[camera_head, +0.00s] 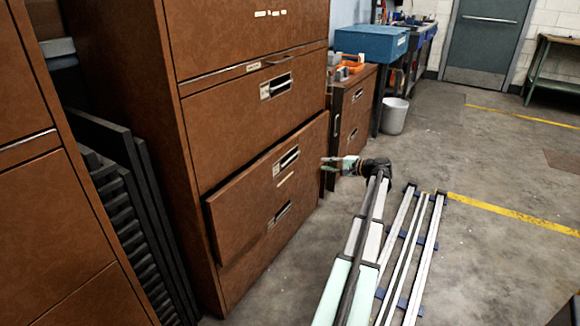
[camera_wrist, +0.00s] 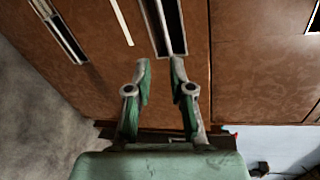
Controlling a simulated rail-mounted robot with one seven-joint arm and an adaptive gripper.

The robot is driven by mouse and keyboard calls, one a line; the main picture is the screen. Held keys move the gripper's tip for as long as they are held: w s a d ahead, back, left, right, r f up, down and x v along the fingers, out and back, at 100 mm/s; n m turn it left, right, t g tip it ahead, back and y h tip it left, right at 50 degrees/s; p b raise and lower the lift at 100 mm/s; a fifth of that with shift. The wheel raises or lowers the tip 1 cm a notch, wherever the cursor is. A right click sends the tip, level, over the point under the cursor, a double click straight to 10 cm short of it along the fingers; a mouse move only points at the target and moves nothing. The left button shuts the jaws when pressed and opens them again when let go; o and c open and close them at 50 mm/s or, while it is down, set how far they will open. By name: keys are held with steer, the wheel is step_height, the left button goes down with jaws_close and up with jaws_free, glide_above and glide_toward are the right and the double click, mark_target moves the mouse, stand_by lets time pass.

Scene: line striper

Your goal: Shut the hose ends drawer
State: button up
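A brown cabinet drawer (camera_head: 240,210) stands slightly out from the cabinet face, with its top edge and left side showing. I cannot read its label. Its front has a recessed handle (camera_head: 286,161) with a pale strip below it. My gripper (camera_head: 328,163) is in front of the right part of this drawer in the head view. In the wrist view my gripper (camera_wrist: 160,70) has its two fingers apart with nothing between them. The dark handle recess (camera_wrist: 168,25) lies just beyond the fingertips, and the drawer front (camera_wrist: 193,40) fills the view around it. Contact cannot be told.
A closed drawer (camera_head: 235,115) is above, and another handle (camera_head: 279,214) sits lower down. A small cabinet (camera_head: 352,110) with orange items stands beyond, near a grey bin (camera_head: 394,115). White rails (camera_head: 410,250) lie on the floor. The floor to the right is open.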

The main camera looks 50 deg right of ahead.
steer(key=n, duration=0.2)
steer(key=b, duration=0.4)
glide_toward(291, 159)
steer(key=shift+n, duration=0.3)
steer(key=x, duration=1)
steer(key=shift+w+a+f, duration=0.1)
steer(key=shift+w, duration=0.1)
jaws_close()
